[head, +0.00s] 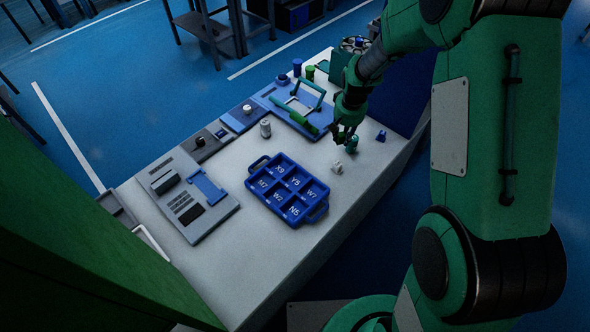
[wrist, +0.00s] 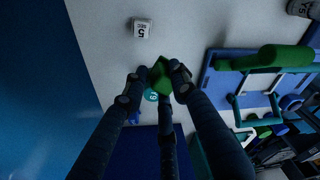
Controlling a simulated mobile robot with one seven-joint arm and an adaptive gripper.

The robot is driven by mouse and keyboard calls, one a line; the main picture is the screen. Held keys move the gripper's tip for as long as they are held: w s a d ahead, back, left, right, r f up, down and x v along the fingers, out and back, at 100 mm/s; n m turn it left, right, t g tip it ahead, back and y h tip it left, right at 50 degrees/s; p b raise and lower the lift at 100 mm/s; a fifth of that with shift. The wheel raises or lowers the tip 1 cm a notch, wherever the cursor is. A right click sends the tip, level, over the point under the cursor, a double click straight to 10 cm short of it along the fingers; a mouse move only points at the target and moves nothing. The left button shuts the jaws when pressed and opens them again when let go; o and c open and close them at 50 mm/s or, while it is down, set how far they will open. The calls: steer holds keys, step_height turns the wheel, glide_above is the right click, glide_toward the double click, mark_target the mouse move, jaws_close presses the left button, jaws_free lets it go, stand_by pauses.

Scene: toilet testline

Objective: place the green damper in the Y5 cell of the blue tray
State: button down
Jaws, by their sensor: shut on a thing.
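The green damper (wrist: 160,76) is between my fingertips in the wrist view, with a round teal part bearing a small label just below it. My gripper (wrist: 160,72) is shut on it. In the head view my gripper (head: 345,136) is at the right part of the table, with the damper (head: 353,146) small and partly hidden by the fingers; I cannot tell whether it touches the table. The blue tray (head: 262,198) lies to the left and nearer, its six visible cells labelled. The Y5 cell (head: 295,181) is in the middle of the far right row and looks empty.
A white block (head: 337,168) stands between gripper and tray; it also shows in the wrist view (wrist: 141,28). A grey can (head: 265,128) stands behind the tray. A blue piece (head: 381,135) is right of my gripper. A blue fixture with a green handle (head: 303,123) lies left.

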steer(key=s+a+f+m, duration=0.1)
steer(key=s+a, duration=0.3)
steer(key=s, duration=0.4)
steer(key=s+a+f, duration=0.3)
steer(key=s+a, duration=0.1)
steer(key=s, duration=0.4)
steer(key=s+a+f+m+b, duration=0.1)
steer(key=s+a, duration=0.3)
steer(key=s, duration=0.5)
steer(key=shift+s+a+f+m, duration=0.1)
steer(key=shift+a+f+m, duration=0.2)
steer(key=shift+f, duration=0.1)
steer(key=b, duration=0.2)
glide_above(296, 181)
steer(key=shift+s+f, duration=0.3)
steer(key=shift+f, duration=0.45)
steer(key=shift+f, duration=0.1)
steer(key=shift+f+b, duration=0.4)
steer(key=shift+f, duration=1.25)
steer(key=shift+f, duration=0.2)
